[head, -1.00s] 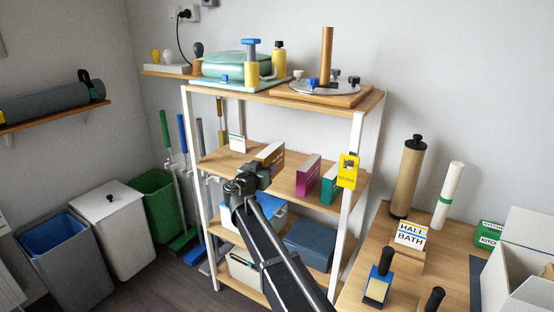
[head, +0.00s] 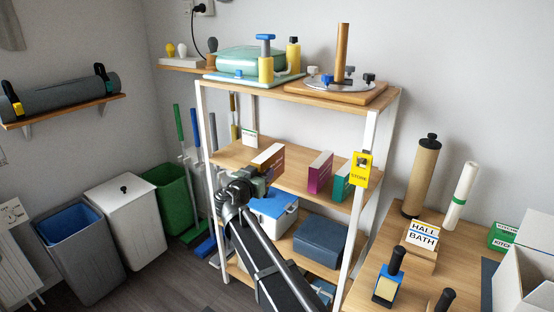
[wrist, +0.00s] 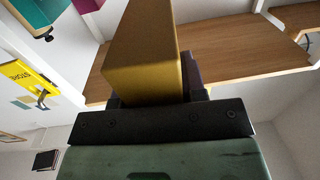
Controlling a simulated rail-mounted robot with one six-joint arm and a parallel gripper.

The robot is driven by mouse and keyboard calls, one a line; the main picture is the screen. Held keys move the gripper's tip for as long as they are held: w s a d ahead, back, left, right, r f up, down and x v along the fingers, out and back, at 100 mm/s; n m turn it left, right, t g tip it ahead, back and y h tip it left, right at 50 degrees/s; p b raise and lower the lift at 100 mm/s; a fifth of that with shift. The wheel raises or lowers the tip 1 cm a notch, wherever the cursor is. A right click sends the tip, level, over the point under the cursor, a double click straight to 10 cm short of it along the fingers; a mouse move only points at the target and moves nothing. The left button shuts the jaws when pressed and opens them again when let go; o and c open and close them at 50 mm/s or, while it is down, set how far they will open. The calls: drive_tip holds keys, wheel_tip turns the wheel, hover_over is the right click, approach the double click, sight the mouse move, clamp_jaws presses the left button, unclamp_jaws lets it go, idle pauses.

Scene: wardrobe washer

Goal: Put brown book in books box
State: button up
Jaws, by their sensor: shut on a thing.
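The brown book (head: 270,157) stands upright at the front of the middle shelf in the head view. My gripper (head: 262,176) is at its near end and is shut on it. In the wrist view the brown book (wrist: 145,60) rises large from between the jaws of my gripper (wrist: 152,100); the fingertips are mostly hidden. I cannot tell whether the book touches the shelf. No box with a readable books label shows, so I cannot tell which is the books box.
A magenta book (head: 320,172) and a teal book (head: 342,181) stand to the right on the middle shelf (head: 292,180). A white post (head: 365,150) borders the rack. Below are a white-and-blue box (head: 276,208) and a dark blue box (head: 320,241). An open white box (head: 530,262) stands far right.

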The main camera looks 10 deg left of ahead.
wheel_tip(320, 180, up, 12)
drive_tip(key=p, duration=1)
drive_tip(key=shift+p, duration=0.35)
drive_tip(key=shift+f+b, duration=0.3)
drive_tip(key=shift+f, duration=0.05)
wheel_tip(320, 180, down, 12)
drive_tip(key=b, duration=1.2)
drive_tip(key=shift+f, duration=0.2)
drive_tip(key=shift+r, duration=0.35)
